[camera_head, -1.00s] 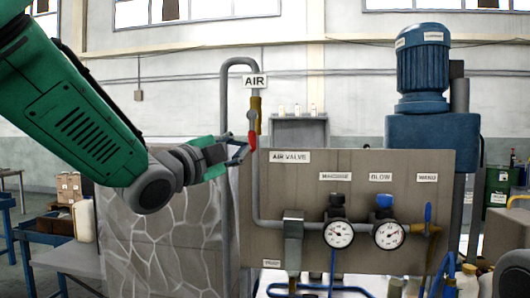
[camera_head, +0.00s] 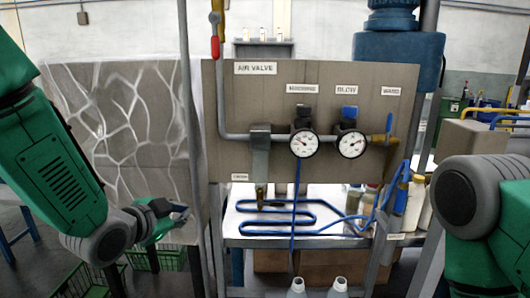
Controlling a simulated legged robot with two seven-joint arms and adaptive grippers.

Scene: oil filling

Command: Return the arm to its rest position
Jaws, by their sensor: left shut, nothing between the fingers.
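My left arm, green with a grey joint, comes in from the left. Its gripper (camera_head: 184,217) is low in the picture, in front of the lower part of the cracked grey stone panel (camera_head: 110,150). The fingers look closed, with nothing visible between them.
The valve board (camera_head: 230,90) carries two gauges (camera_head: 304,144) (camera_head: 352,144). Below it a workbench (camera_head: 262,243) holds a coiled blue hose (camera_head: 280,207) and bottles. A vertical grey post (camera_head: 187,120) stands near my left gripper. Green baskets (camera_head: 143,259) stand on the floor at lower left.

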